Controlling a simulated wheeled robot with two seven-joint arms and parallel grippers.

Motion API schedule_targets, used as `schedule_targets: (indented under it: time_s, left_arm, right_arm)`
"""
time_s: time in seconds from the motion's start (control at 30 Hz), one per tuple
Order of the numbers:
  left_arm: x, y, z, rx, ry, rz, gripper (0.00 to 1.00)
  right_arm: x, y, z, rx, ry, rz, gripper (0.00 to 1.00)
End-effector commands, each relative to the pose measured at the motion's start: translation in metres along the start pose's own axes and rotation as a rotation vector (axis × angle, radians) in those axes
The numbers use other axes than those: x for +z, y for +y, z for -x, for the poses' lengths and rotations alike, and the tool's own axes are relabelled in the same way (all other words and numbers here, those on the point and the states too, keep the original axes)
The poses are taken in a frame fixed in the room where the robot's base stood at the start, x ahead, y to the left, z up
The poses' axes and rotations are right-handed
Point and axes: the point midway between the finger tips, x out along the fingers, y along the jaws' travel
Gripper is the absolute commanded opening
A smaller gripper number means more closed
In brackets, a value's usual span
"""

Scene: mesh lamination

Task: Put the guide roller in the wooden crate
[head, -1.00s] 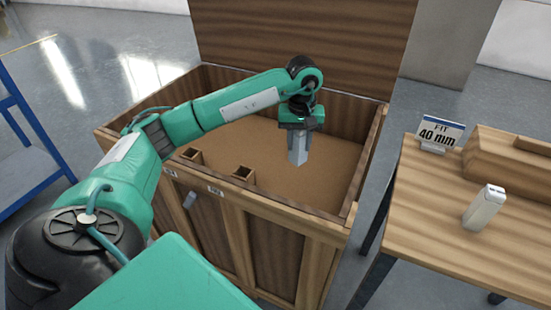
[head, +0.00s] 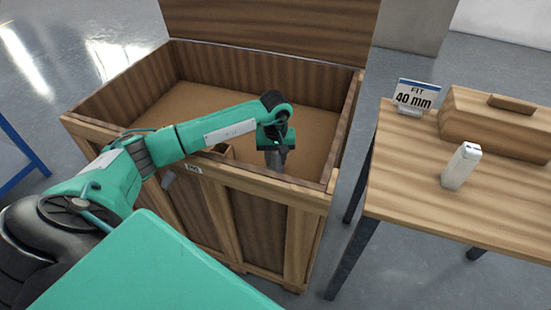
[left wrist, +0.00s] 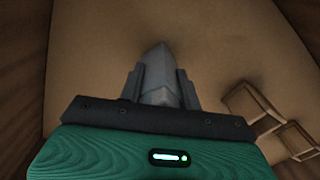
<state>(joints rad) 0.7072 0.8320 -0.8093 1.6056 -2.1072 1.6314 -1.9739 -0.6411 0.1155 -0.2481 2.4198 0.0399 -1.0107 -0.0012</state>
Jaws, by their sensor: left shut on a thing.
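The wooden crate (head: 265,225) stands open in the middle of the head view, its lid raised at the back. My left gripper (head: 276,158) is inside the crate opening, near the front wall, pointing down. In the left wrist view, the gripper (left wrist: 160,88) is shut on a pale grey, angular piece, which I take for the guide roller (left wrist: 157,75). The piece extends beyond the fingers toward the brown crate floor; I cannot tell whether it touches it. In the head view the fingers partly hide it. My right gripper is not in view.
Small square wooden pockets (left wrist: 250,103) sit inside the crate, beside the gripper. Most of the crate floor is clear.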

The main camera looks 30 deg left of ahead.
Motion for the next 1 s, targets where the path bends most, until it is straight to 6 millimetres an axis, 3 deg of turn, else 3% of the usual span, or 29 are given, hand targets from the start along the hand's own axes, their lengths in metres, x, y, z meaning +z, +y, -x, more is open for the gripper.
schedule_targets:
  time_s: [0.37,0.4,0.5,0.87,1.0]
  left_arm:
    - [-0.001,0.0,-0.004,0.001,0.002,0.0,0.07]
    - [-0.001,0.0,-0.004,0.001,0.002,0.0,0.36]
    - [-0.001,0.0,-0.003,0.001,0.001,0.0,0.55]
    - [0.0,0.0,-0.002,0.001,0.001,0.0,0.56]
    - [-0.002,0.0,0.014,0.002,0.005,0.0,0.56]
  right_arm:
    - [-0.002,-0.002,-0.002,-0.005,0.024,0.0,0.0]
    - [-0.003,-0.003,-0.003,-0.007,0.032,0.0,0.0]
    - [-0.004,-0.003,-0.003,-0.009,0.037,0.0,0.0]
    - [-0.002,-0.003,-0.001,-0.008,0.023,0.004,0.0]
    - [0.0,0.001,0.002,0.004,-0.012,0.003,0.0]
